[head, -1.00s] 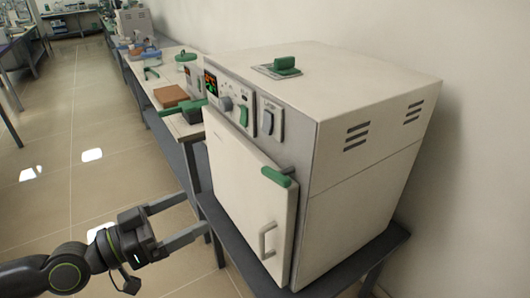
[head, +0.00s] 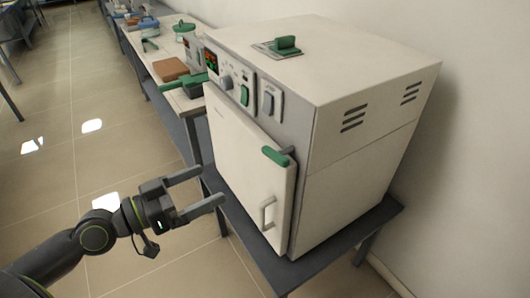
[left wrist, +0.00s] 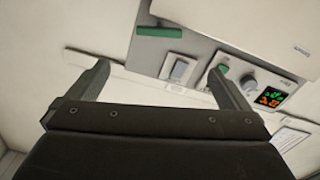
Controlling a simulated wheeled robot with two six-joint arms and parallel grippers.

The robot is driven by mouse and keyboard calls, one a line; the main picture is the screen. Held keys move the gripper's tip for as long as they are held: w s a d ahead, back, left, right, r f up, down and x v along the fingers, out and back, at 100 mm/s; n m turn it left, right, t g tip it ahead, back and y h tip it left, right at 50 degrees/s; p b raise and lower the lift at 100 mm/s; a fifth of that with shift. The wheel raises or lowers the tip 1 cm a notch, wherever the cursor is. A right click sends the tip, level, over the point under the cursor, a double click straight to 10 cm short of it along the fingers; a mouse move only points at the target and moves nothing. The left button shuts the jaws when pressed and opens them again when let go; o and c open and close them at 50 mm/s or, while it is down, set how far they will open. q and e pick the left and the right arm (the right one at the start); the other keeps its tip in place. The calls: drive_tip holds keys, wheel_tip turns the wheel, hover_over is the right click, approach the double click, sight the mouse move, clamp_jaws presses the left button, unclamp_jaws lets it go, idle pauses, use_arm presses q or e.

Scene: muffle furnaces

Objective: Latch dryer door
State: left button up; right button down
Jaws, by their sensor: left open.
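The white dryer (head: 375,185) stands on a dark stand. Its front door (head: 240,155) lies close to the body; I cannot tell whether it is fully shut. A green latch handle (head: 275,156) sits at the door's upper right corner, above a pale pull handle (head: 267,213). My left gripper (head: 211,184) is open and empty, in front of the door and left of both handles, apart from them. The left wrist view shows its two spread fingers (left wrist: 160,85) before the control panel, with nothing between them. My right gripper is not in view.
The control panel has a lit display (head: 211,62), a knob (head: 226,83) and switches. A green-handled fitting (head: 285,44) is on the dryer's top. A bench (head: 176,92) with several items runs behind at left. The floor (head: 60,185) at left is clear.

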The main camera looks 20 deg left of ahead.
use_arm(q)
drive_tip(key=p, duration=0.5)
approach(271, 156)
drive_tip(key=x, duration=0.7)
drive_tip(key=shift+x, duration=0.8)
drive_tip(key=shift+f, duration=0.1)
drive_tip(key=c, duration=0.9)
